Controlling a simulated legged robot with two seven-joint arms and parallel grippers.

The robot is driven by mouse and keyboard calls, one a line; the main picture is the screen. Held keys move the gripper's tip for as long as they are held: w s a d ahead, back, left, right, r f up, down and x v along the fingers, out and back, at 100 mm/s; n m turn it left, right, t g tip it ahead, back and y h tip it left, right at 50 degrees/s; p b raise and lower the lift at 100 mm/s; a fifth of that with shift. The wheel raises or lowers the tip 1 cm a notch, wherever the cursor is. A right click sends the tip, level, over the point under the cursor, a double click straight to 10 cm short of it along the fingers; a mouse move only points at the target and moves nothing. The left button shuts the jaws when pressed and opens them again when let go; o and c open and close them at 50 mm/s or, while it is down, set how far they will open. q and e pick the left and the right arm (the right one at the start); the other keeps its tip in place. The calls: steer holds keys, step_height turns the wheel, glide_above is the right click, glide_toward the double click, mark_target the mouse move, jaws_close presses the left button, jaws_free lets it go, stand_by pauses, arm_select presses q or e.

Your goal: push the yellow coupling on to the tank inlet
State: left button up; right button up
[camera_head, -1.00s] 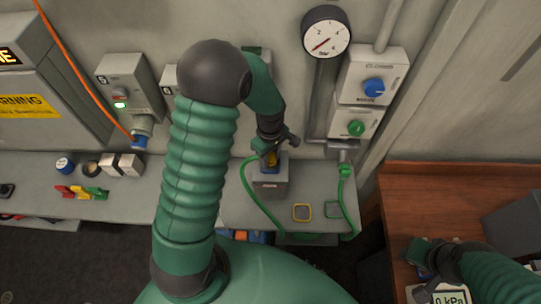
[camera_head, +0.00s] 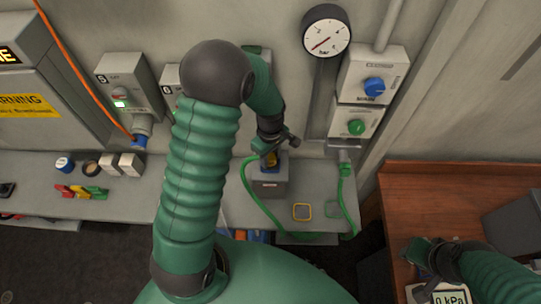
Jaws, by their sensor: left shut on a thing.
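My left gripper (camera_head: 270,148) is shut on the yellow coupling (camera_head: 271,161), which shows as a small yellow patch below the fingers. The coupling is at the top of a small grey box (camera_head: 270,187) on the bench, over a blue part. The gripper hides much of the coupling, and I cannot tell how far it is seated. A green hose (camera_head: 254,207) runs from beside the gripper down over the bench to a green fitting (camera_head: 345,170) at the right. My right gripper (camera_head: 428,262) is at the lower right over the brown table; its fingers are not clear.
A pressure gauge (camera_head: 326,30) and boxes with a blue knob (camera_head: 374,86) and a green knob (camera_head: 356,127) are on the wall. A yellow-edged square (camera_head: 302,212) lies on the bench (camera_head: 230,205). A display (camera_head: 450,296) reading kPa is beside my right gripper.

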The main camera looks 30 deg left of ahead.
arm_select(q)
steer(key=shift+f, duration=0.2)
steer(key=o, duration=1.3)
steer(key=shift+o, duration=0.2)
steer(key=shift+r, duration=0.1)
steer(key=shift+r, duration=0.3)
step_height(320, 180, up, 16)
steer(key=b, duration=0.3)
